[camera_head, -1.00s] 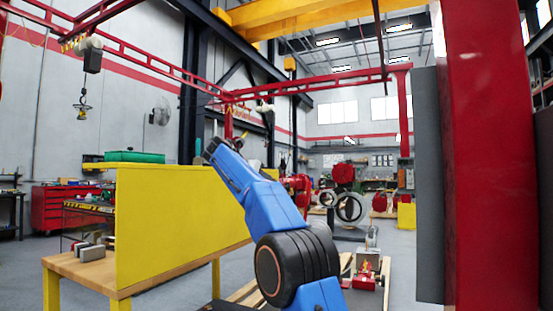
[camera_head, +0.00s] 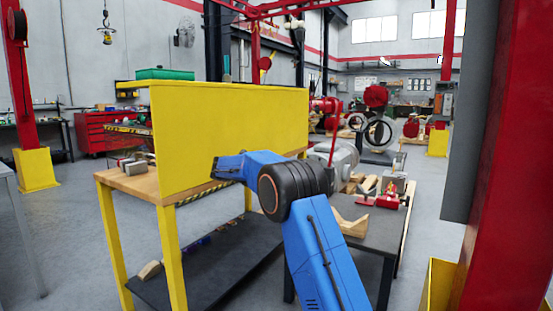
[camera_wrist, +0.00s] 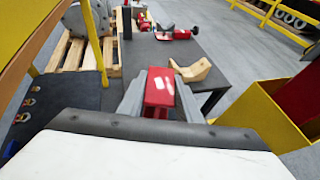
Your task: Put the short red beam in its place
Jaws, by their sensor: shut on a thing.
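The short red beam (camera_wrist: 160,85) shows in the wrist view as a red block with a pale mark on its end. My gripper (camera_wrist: 160,92) is shut on it, with a grey finger on each side. The beam points away from the wrist, and much of its length is hidden or foreshortened. In the head view my blue arm reaches toward the yellow panel, and the fingers cannot be made out there. I cannot tell which spot is the beam's place.
A dark table (camera_head: 385,232) carries a wooden V-shaped block (camera_head: 350,224) and red parts (camera_head: 388,200). A yellow panel (camera_head: 230,135) stands on a wooden bench at left. A yellow-edged base (camera_head: 440,283) and a red column (camera_head: 515,160) stand close at right. Grey floor lies between.

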